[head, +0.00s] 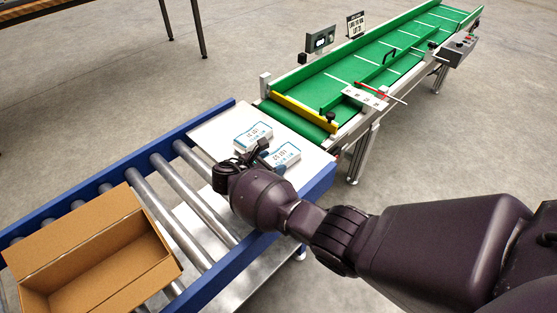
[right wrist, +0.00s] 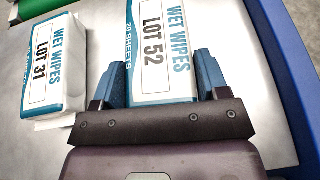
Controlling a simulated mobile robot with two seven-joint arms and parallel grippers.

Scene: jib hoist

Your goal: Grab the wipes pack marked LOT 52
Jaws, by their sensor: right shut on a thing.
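The wipes pack marked LOT 52 (head: 284,155) is white and blue and is at the white end plate, near the blue side rail. In the right wrist view the LOT 52 pack (right wrist: 160,40) sits between the fingers, its label readable. My right gripper (right wrist: 160,82) is shut on its near end, one blue finger on each side; in the head view the gripper (head: 262,153) is partly hidden by my wrist. I cannot tell whether the pack is lifted. A similar pack marked LOT 31 (right wrist: 45,62) lies to the left, apart from it (head: 253,135). My left gripper is not in view.
The white plate (head: 212,128) joins a roller conveyor (head: 200,205) with blue rails. An open, empty-looking cardboard box (head: 150,270) stands on the rollers at lower left. A green belt conveyor (head: 350,75) with a yellow bar (head: 303,113) lies beyond the plate.

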